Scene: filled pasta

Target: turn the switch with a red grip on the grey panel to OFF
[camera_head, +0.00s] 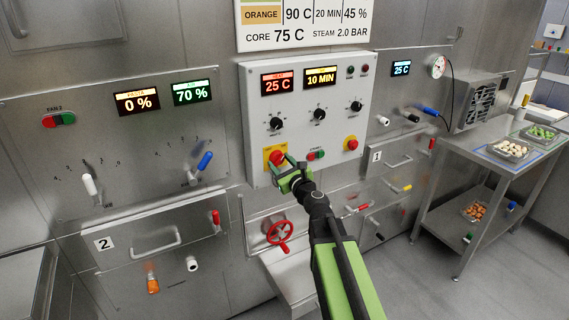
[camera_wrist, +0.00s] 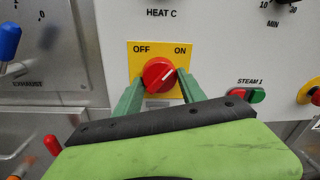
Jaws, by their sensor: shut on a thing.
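The switch with a red grip (camera_head: 276,157) sits on a yellow plate low on the grey panel (camera_head: 338,83). In the wrist view, the red grip (camera_wrist: 155,73) has a white line that points up and right, toward the ON label (camera_wrist: 180,50). The OFF label (camera_wrist: 141,49) is at the upper left of the plate. My gripper (camera_head: 284,164) is at the switch, and its green fingers (camera_wrist: 160,82) are shut on the red grip, one on each side. The fingers hide part of the yellow plate's lower edge.
A red and green STEAM 1 switch (camera_wrist: 242,95) and another red knob on yellow (camera_head: 351,143) are to the right. A red handwheel (camera_head: 279,231) is below. A blue lever (camera_head: 204,162) is on the left panel. A steel table (camera_head: 476,150) with trays stands right.

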